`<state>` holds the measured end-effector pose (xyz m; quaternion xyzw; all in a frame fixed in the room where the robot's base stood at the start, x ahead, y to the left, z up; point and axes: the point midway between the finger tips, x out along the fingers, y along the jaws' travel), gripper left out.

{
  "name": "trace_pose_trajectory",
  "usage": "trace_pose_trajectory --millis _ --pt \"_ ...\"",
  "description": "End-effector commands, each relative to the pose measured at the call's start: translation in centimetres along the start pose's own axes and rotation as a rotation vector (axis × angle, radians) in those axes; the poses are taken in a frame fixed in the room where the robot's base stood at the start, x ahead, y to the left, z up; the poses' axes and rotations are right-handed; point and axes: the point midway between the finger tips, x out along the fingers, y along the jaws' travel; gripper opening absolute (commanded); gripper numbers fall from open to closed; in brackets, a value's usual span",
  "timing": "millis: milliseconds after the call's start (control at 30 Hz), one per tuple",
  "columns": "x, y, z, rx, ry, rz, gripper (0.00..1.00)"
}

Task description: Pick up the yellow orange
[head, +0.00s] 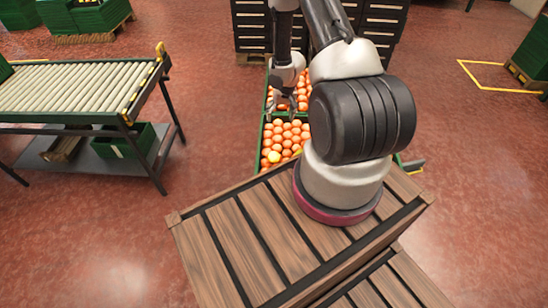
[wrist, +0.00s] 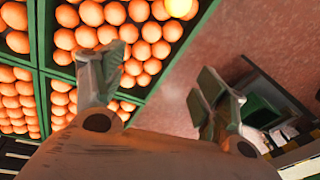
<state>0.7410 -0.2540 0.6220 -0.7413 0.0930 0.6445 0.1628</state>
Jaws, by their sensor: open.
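The yellow orange (head: 274,157) lies at the near left of a green crate (head: 258,148) filled with orange fruit in the head view. In the wrist view, a yellow orange (wrist: 178,6) is cut by the top edge, among orange ones. My gripper (head: 281,107) is above the crates, farther from my body than the yellow orange. In the wrist view, my gripper (wrist: 158,82) has its fingers wide apart with nothing between them.
A roller conveyor (head: 80,88) stands at left, with a green bin (head: 125,142) on its lower shelf. Dark stacked crates (head: 250,25) stand behind. A slatted wooden surface (head: 235,250) is in front. Red floor is free between the conveyor and the crates.

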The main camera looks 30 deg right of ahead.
Motion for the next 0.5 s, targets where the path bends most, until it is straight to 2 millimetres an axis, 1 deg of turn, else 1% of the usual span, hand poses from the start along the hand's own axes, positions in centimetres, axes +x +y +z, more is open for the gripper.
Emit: trace_pose_trajectory --millis 33,100,200,333,500 --pt "2.9 0.2 1.8 0.02 -0.03 -0.025 0.73" --pt "5.8 0.2 3.6 0.042 -0.056 -0.061 0.73" --pt "8.5 0.0 5.6 0.067 -0.084 -0.098 0.73" --pt "10.4 -0.2 7.0 0.084 -0.102 -0.122 0.73" --pt "12.5 -0.5 7.3 0.086 -0.104 -0.126 0.73"
